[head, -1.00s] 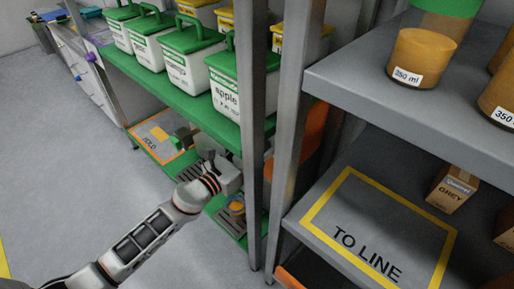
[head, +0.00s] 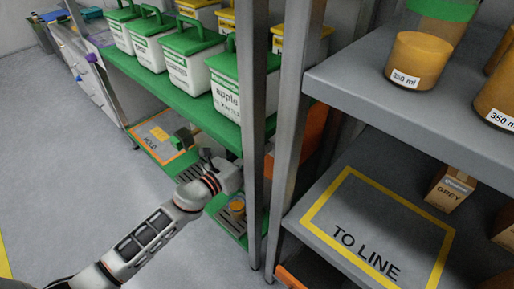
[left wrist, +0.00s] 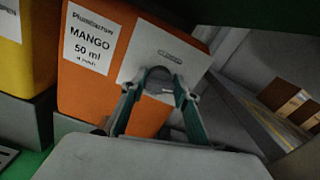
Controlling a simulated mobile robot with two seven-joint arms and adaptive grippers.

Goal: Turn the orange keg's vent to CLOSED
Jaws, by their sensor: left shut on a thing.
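The orange keg (left wrist: 90,85) stands on the left side of the left wrist view, with a white label reading MANGO 50 ml. A pale plate (left wrist: 195,45) is on its face. My left gripper (left wrist: 166,85) is in front of that plate, its green fingers closed around a small part at the plate, apparently the vent handle. The fingers hide most of the handle, so its setting cannot be read. In the head view, my left gripper (head: 230,177) reaches under the green shelf, its fingers mostly hidden by the post. My right gripper is not in view.
A yellow keg (left wrist: 25,50) stands left of the orange one. Metal posts (head: 251,130) stand close right of my left arm. The green shelf (head: 165,90) with white green-lidded tubs is above it. A small orange-topped jar (head: 237,207) sits low nearby. The grey floor is open at left.

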